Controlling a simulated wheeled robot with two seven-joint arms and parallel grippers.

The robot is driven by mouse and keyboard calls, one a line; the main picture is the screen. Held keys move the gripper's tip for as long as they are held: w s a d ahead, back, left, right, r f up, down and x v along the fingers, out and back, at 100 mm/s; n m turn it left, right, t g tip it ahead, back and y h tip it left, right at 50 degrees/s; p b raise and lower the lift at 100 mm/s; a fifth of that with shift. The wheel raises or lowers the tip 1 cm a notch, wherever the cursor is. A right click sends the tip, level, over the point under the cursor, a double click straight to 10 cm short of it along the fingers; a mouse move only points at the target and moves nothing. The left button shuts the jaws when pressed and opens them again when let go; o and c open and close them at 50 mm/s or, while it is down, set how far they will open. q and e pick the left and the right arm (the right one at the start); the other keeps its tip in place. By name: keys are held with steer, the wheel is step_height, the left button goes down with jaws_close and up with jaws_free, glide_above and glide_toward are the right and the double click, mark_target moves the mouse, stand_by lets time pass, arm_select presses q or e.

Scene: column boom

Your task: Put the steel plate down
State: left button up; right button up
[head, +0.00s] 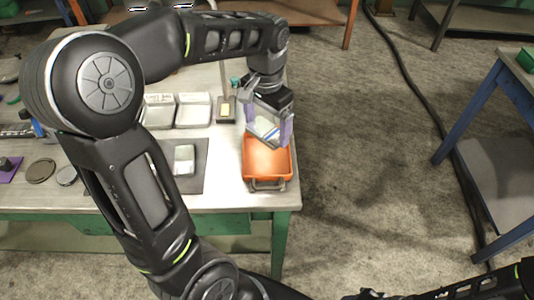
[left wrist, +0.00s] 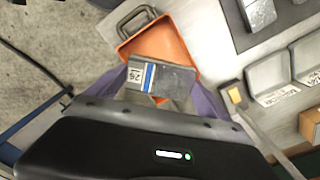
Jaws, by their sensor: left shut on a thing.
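The steel plate is a flat grey block with a blue stripe and a white label reading 26. It shows between the purple fingers of my left gripper (head: 267,127) in the head view (head: 266,127) and more clearly in the left wrist view (left wrist: 172,80). The left gripper is shut on the plate, which hangs above the orange tray (head: 254,172). In the left wrist view the tray (left wrist: 180,38) shows behind the plate, which hides part of its inside. No fingers of my right gripper show.
A dark mat (head: 199,180) with another grey block (head: 184,159) lies left of the tray. Two pale labelled trays (head: 193,111) and a small box with a yellow piece (head: 226,109) stand behind. The bench's right edge is close beside the orange tray. Open floor lies right.

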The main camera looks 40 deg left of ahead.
arm_select(q)
glide_above(266, 158)
steer(key=shift+w+f, duration=0.1)
steer(key=shift+f, duration=2.7)
steer(key=shift+f+p, duration=0.45)
steer(key=shift+f, duration=1.4)
steer(key=shift+f, duration=0.15)
steer(key=o, duration=1.8)
step_height(266, 158, up, 12)
steer(key=shift+r+b, duration=0.15)
steer(key=shift+b, duration=0.5)
